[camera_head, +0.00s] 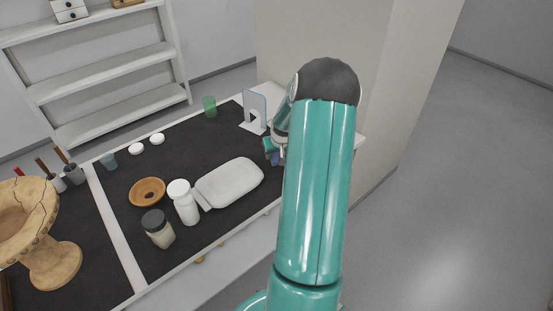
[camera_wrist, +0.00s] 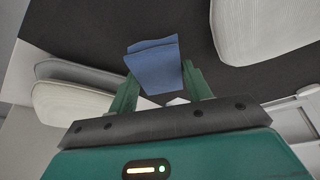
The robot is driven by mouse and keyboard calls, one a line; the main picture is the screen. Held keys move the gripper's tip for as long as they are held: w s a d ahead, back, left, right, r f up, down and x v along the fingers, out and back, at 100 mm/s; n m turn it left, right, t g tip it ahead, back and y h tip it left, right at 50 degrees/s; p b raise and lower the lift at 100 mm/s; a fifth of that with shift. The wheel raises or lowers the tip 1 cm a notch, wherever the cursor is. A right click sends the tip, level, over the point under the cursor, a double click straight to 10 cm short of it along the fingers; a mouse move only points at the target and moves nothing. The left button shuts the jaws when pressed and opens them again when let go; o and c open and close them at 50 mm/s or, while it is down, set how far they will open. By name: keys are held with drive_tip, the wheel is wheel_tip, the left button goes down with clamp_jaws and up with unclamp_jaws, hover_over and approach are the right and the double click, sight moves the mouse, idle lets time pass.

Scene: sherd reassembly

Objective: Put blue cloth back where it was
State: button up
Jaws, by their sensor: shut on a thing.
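The blue cloth (camera_wrist: 153,68) is a folded, flat blue piece between the two green fingers of my gripper (camera_wrist: 160,75) in the wrist view. My gripper is shut on it, and its upper part sticks out past the fingertips. In the head view my gripper (camera_head: 274,152) is at the right edge of the dark-topped table, mostly hidden behind my teal arm. Only a small bluish patch of the cloth (camera_head: 276,161) shows there. I cannot tell whether the cloth touches the table.
A white pad (camera_head: 230,183) lies left of my gripper, near a white bottle (camera_head: 184,202), a dark-lidded jar (camera_head: 158,229) and an orange bowl (camera_head: 147,191). A bookend-like stand (camera_head: 254,112) and green cup (camera_head: 209,106) stand behind. The dark mat's middle (camera_head: 190,155) is clear.

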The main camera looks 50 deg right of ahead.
sight(277, 156)
drive_tip(key=shift+w+f, duration=0.1)
drive_tip(key=shift+f, duration=1.5)
drive_tip(key=shift+f, duration=0.2)
drive_tip(key=o, duration=0.9)
drive_tip(key=shift+o, duration=0.2)
